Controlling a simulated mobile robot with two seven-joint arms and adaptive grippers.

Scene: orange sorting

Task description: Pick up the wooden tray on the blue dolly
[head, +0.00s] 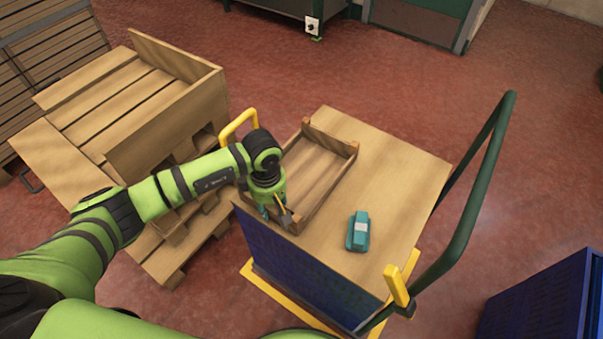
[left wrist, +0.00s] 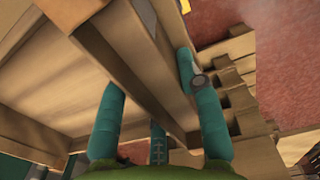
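The wooden tray (head: 326,195), a shallow open box with raised corner posts, lies on the board on top of the blue dolly (head: 290,262). It looks empty. My left gripper (head: 275,212) points down at the tray's near left side and hides part of it. In the left wrist view the teal fingers (left wrist: 150,85) are spread apart, on either side of a tray wall (left wrist: 130,75). Gaps between fingers and wall are hard to judge. My right gripper does not show.
A teal device (head: 358,231) lies on the board right of the tray. A green handle (head: 480,175) rises at the dolly's right. A blue crate (head: 540,300) is at lower right. Red floor behind is clear.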

